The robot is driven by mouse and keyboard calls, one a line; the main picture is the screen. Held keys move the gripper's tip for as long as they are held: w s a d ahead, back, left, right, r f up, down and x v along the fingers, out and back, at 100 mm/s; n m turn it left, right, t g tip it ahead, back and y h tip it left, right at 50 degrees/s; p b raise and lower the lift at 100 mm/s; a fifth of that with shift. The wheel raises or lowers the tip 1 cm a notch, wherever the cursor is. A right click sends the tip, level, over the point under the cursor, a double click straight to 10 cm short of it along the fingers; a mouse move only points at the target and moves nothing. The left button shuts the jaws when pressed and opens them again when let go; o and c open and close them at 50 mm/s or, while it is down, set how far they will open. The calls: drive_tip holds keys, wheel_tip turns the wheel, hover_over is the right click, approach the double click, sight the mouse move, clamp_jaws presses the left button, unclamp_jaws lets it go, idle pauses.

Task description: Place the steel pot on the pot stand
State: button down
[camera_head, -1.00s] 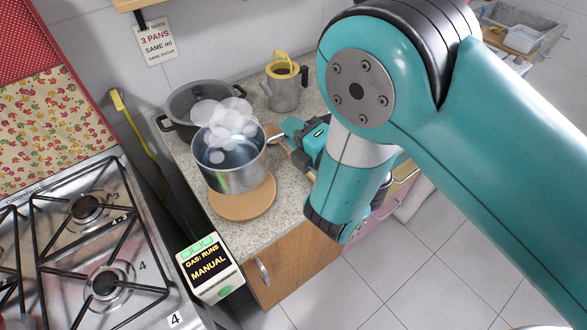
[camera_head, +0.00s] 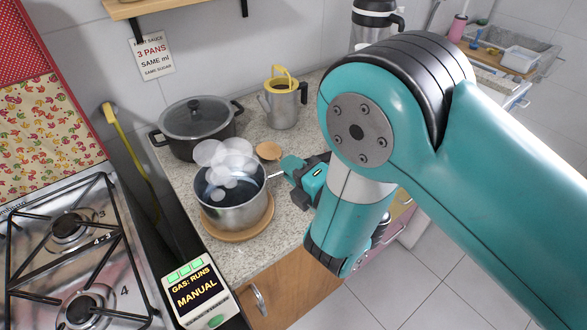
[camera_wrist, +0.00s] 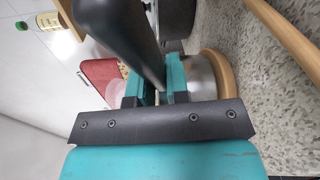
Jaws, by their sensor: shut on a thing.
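The steel pot (camera_head: 232,213), with pale steam discs above its dark contents, is upright over the round wooden pot stand (camera_head: 240,236). Its base looks down on the stand, with the stand's rim showing around the front; I cannot tell whether a thin gap is left. My gripper (camera_head: 284,172) is right of the pot, shut on its handle. In the wrist view the teal fingers (camera_wrist: 156,82) close on the dark handle, with the pot's steel side (camera_wrist: 203,75) and the stand's rim (camera_wrist: 222,72) beside them. My arm hides part of the counter.
A lidded dark pot (camera_head: 197,125) stands behind the steel pot, and a moka-style steel jug (camera_head: 283,105) behind right. A small wooden disc (camera_head: 268,151) lies near the handle. The gas stove (camera_head: 75,250) and a display box (camera_head: 196,290) are left.

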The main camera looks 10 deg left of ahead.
drive_tip(key=c, duration=1.1)
unclamp_jaws()
drive_tip(key=shift+f, duration=0.1)
drive_tip(key=shift+r, duration=0.25)
drive_tip(key=shift+s+d+f+b, duration=0.1)
drive_tip(key=shift+f+b, duration=0.15)
drive_tip(key=shift+b, duration=0.05)
drive_tip(key=b, duration=0.1)
drive_tip(key=d+b, duration=0.1)
drive_tip(key=b, duration=0.1)
drive_tip(key=shift+s+f, duration=0.15)
drive_tip(key=shift+s, duration=0.2)
drive_tip(key=p+v, duration=0.1)
drive_tip(key=v, duration=0.9)
drive_tip(key=shift+s+d+r, duration=0.2)
drive_tip(key=shift+s+r, duration=0.05)
drive_tip(key=shift+r, duration=0.2)
